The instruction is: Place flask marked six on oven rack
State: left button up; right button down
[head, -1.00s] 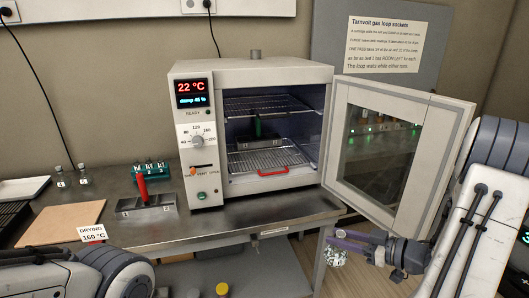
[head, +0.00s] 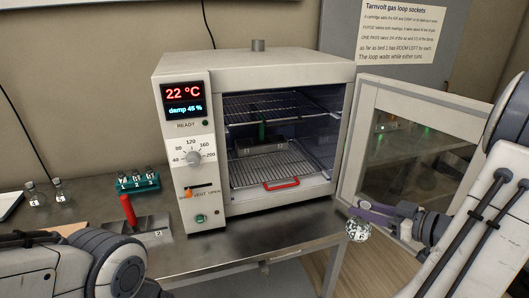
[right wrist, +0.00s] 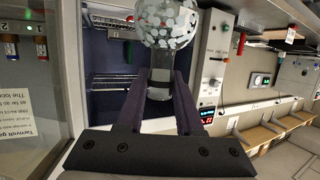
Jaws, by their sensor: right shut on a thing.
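My right gripper (head: 372,211) is shut on the neck of a round flask (head: 358,231) with a mottled white-and-clear bulb. In the right wrist view the flask bulb (right wrist: 168,22) sits beyond the fingertips, its neck between the dark fingers (right wrist: 160,90). I cannot read a six on it. The flask is in front of the open oven (head: 255,75), apart from it, by the door's lower edge. Inside are an upper wire rack (head: 285,105) and a lower wire rack (head: 265,170) with a red handle. My left gripper is out of view.
The oven door (head: 425,140) stands open to the right. A green-handled grey block (head: 262,146) is inside the oven. A red-handled block (head: 140,225), a green vial rack (head: 138,182) and two small flasks (head: 33,194) stand on the bench left of the oven.

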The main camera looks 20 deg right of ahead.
aim_at(272, 168)
jog(key=i, duration=0.85)
